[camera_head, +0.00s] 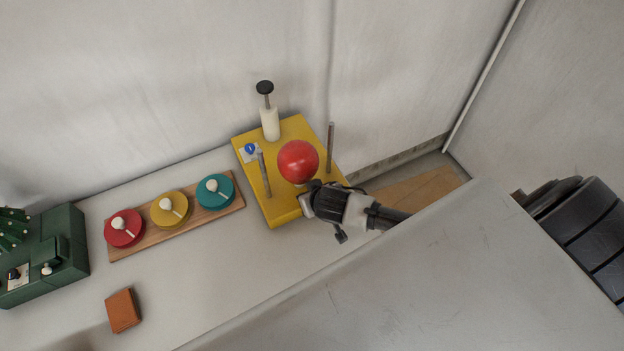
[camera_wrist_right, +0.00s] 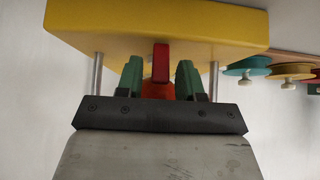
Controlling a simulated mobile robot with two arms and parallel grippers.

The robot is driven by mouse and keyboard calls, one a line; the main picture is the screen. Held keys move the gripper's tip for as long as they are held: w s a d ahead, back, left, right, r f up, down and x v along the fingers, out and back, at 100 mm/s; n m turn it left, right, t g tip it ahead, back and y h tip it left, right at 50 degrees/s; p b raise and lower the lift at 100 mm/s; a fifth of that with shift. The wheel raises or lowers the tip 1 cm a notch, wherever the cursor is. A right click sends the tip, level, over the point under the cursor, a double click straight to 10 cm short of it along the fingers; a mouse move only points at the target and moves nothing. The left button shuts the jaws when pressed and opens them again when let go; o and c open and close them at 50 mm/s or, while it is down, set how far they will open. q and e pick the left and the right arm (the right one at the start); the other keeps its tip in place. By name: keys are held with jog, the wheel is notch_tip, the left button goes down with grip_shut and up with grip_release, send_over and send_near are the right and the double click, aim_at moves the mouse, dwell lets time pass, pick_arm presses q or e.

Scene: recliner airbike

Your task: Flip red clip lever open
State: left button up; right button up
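The red clip lever (camera_wrist_right: 161,60) shows in the right wrist view as a narrow upright red bar against the yellow base (camera_wrist_right: 110,22). My right gripper (camera_wrist_right: 159,77) is open, with one green finger on each side of the lever and a gap on both sides. A round orange-red part shows partly between the fingers, below the lever. In the head view my right gripper (camera_head: 312,193) is at the front right of the yellow base (camera_head: 285,213), close to the red ball (camera_head: 298,160). The lever is hidden there. My left gripper is not in view.
Two thin metal posts (camera_head: 330,148) stand on the yellow base, with a white cylinder and black knob (camera_head: 265,87) behind. A wooden board (camera_head: 150,243) with red, yellow and teal discs lies left. A dark green box (camera_head: 62,250) and brown block (camera_head: 123,310) are farther left.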

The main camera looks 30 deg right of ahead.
jog(key=shift+o, duration=0.3)
jog(key=shift+s, duration=0.1)
jog(key=shift+s+r, duration=0.15)
jog(key=v, duration=1)
jog(key=shift+r, duration=0.1)
